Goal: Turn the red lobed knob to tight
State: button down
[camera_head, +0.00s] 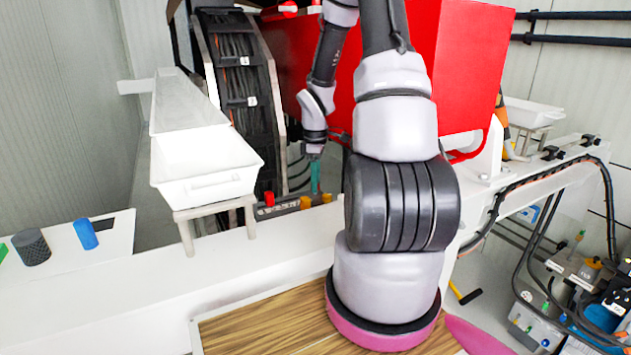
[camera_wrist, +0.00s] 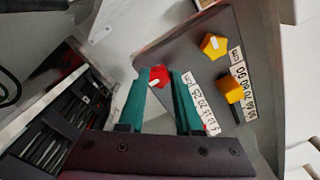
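The red lobed knob (camera_wrist: 158,76) with a white pointer mark sits on a dark grey panel (camera_wrist: 190,45). It also shows small in the head view (camera_head: 269,198), at the panel's left end. My gripper (camera_wrist: 160,74) has two teal fingers spread apart, with the red knob seen between their tips in the wrist view. In the head view my gripper (camera_head: 315,188) appears to the right of the red knob, with a gap in the picture. I see no contact with the knob. A white number scale (camera_wrist: 200,103) lies beside the knob, partly behind the right finger.
Two yellow knobs, one lobed (camera_wrist: 214,46) and one blockier (camera_wrist: 230,89), share the panel close to the right finger. A black cable chain (camera_head: 240,95) rises at the left. A large red housing (camera_head: 455,70) stands behind my arm. A white bin (camera_head: 207,172) stands at left.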

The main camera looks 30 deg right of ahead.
jog(key=shift+m, duration=0.5)
jog(key=m, duration=0.3)
jog(key=shift+m, duration=0.4)
jog(key=m, duration=0.4)
jog(key=shift+w+m, duration=0.1)
jog(key=shift+m, duration=0.2)
jog(key=m, duration=0.4)
jog(key=shift+r, duration=0.1)
jog(key=shift+m, duration=2.2)
jog(key=c, duration=0.6)
grip_release()
